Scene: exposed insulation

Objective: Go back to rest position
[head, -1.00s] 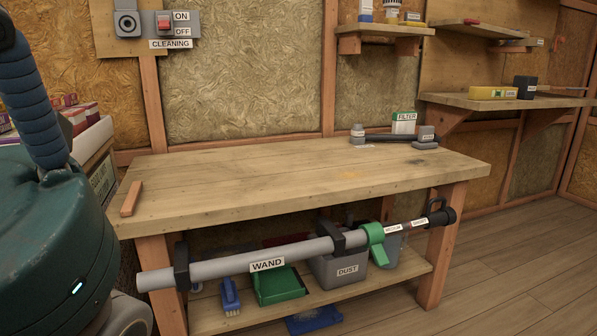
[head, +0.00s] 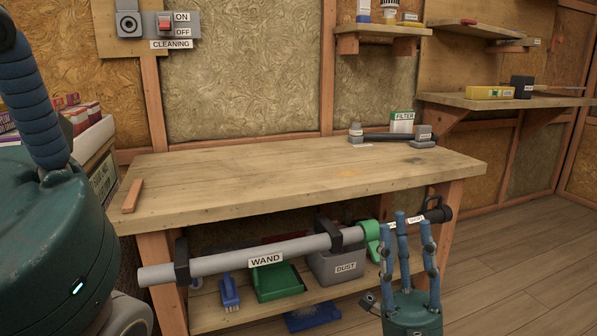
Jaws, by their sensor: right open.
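My right gripper (head: 412,262) shows at the lower right of the head view, fingers pointing up and spread apart. It is open with nothing between the fingers. The wand hangs in black holders along the bench's front. I cannot tell whether the gripper touches it. A dark green rounded body and blue ribbed hose-like part of mine fill the left edge. My left gripper is not in view.
The bench top is mostly clear, with a wooden strip (head: 132,196) at left and a filter box (head: 402,122) at the back right. Below are a dust bin (head: 340,265), a green tray (head: 278,283) and a blue brush (head: 229,292). Open floor (head: 520,260) lies right.

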